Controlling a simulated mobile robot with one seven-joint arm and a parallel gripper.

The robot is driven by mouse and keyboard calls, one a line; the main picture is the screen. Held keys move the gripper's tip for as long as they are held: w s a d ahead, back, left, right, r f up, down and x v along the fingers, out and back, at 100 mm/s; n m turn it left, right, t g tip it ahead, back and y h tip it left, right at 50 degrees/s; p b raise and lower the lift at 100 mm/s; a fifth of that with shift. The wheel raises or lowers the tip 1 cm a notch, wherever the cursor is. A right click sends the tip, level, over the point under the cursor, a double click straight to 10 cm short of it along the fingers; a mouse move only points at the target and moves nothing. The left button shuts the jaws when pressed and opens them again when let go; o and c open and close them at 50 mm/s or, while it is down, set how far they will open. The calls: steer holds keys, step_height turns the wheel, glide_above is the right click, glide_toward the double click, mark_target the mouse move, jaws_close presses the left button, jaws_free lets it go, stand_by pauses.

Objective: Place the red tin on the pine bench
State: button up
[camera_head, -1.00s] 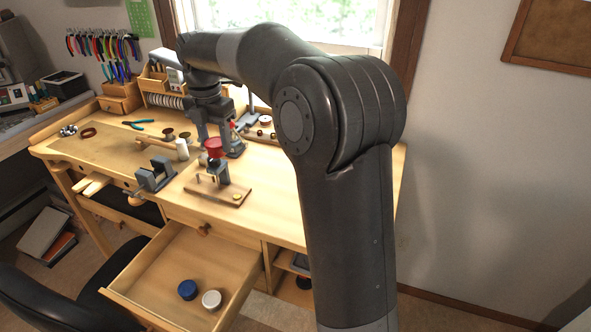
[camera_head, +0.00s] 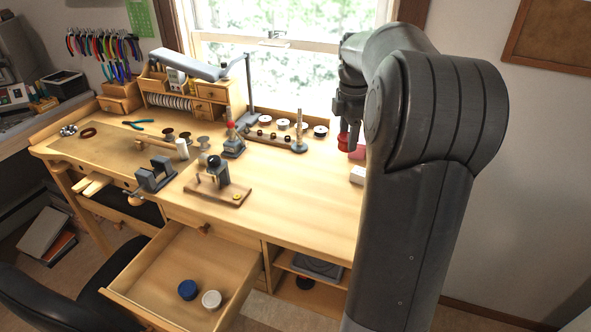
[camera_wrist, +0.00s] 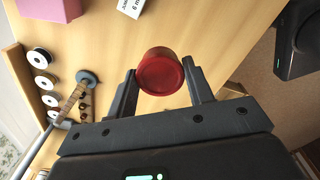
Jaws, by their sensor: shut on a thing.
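The red tin (camera_wrist: 160,74) is between the two fingers of my gripper (camera_wrist: 163,88), which is shut on it in the wrist view. In the head view the red tin (camera_head: 344,142) hangs below my gripper (camera_head: 346,122), at the right part of the pine bench (camera_head: 290,195). The tin appears above the bench top, though the exact gap is hard to judge. The bare bench top (camera_wrist: 215,50) shows behind the tin in the wrist view. My arm hides the bench's right end in the head view.
A white box (camera_head: 357,175) and a pink block (camera_head: 357,152) stand near the tin. A rod stand (camera_head: 299,140) and spools (camera_head: 283,124) are at the back. The bench's front middle is clear.

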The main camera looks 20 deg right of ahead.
mark_target(347, 136)
step_height(347, 136, down, 3)
steer(key=shift+w+a+f, duration=0.1)
steer(key=w+a+f, duration=0.3)
steer(key=w+a, duration=0.1)
steer(key=w+a+f, duration=0.3)
steer(key=w+f, duration=0.1)
steer(key=shift+w+a, duration=0.1)
steer(key=shift+a, duration=0.25)
steer(key=shift+f, duration=2.05)
steer(key=shift+a+f, duration=0.1)
steer(key=shift+f, duration=0.05)
steer(key=o, duration=1)
steer(key=shift+c, duration=0.2)
